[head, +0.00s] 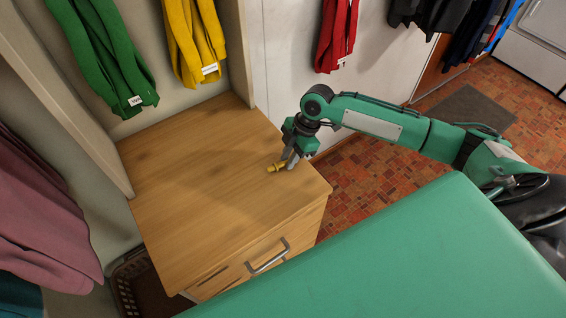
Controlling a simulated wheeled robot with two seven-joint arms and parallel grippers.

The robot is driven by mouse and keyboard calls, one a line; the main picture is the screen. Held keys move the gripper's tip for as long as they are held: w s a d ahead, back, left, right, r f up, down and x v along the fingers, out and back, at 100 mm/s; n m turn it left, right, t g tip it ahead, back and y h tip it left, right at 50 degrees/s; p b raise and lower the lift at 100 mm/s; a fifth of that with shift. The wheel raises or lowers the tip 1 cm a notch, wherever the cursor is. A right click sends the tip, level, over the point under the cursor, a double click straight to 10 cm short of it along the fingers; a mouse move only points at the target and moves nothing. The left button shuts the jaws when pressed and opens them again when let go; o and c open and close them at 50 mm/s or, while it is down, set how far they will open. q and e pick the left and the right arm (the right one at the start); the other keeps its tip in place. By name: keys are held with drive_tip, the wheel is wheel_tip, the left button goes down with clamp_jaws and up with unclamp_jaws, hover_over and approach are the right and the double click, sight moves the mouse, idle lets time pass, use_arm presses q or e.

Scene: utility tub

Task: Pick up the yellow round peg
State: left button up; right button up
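The yellow round peg (277,168) is small and lies at or just above the wooden top of a cabinet, near its right edge. My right gripper (290,162) reaches in from the right and points down at the peg. Its grey fingers are at the peg's right end and overlap it in the picture. I cannot tell whether they are closed on it or only beside it. My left gripper is not in view.
The wooden cabinet top (190,180) is otherwise clear, with a drawer handle (268,257) on its front. A brown basket (135,285) stands at its lower left. Green (100,50), yellow (195,40) and red (337,35) garments hang behind.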

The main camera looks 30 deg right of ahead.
clamp_jaws()
drive_tip(key=shift+r, duration=0.1)
